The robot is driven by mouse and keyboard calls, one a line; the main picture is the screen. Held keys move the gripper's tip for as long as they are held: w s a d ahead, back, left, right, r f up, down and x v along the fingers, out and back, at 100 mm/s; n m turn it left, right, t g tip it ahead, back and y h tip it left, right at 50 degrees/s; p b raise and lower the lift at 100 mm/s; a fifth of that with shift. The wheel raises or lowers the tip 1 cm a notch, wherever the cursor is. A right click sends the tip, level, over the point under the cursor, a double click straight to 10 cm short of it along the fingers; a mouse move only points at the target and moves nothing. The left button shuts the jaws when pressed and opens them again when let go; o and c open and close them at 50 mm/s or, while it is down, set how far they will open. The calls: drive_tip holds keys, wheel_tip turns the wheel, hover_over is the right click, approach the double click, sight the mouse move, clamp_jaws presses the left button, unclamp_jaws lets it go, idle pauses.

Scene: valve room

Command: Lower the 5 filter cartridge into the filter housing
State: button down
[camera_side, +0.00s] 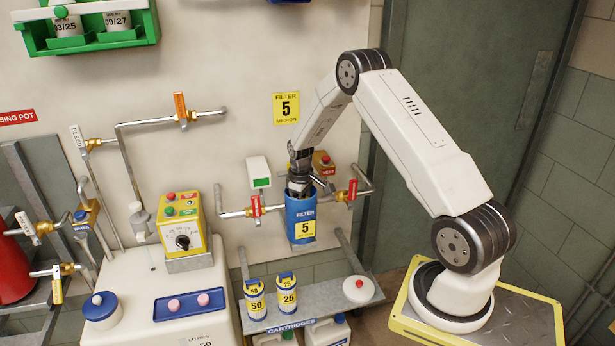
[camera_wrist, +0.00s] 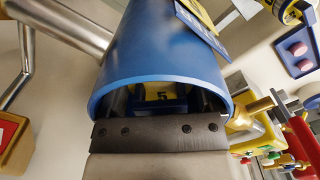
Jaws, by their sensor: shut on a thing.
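The filter housing (camera_side: 291,215) is an open-topped blue cylinder on the wall pipe, with a yellow 5 label on its front. My gripper (camera_side: 299,188) points down into its mouth, with the fingertips hidden inside in the side view. In the wrist view the blue rim of the housing (camera_wrist: 150,45) surrounds my gripper (camera_wrist: 160,100). The 5 filter cartridge (camera_wrist: 162,92) shows as a yellow patch with a dark 5 between the fingers, inside the housing. My gripper is shut on it. Most of the cartridge is hidden, so its depth and seating cannot be told.
Pipes with red-handled valves (camera_side: 256,206) flank the housing. A shelf (camera_side: 325,297) below holds the 50 cartridge (camera_side: 255,300), the 25 cartridge (camera_side: 287,295) and a white round lid with a red knob (camera_side: 358,289). A yellow control box (camera_side: 183,228) stands left.

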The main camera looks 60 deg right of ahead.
unclamp_jaws()
drive_tip(key=shift+r, duration=0.1)
drive_tip(key=shift+w+r, duration=0.15)
drive_tip(key=shift+r, duration=3.7)
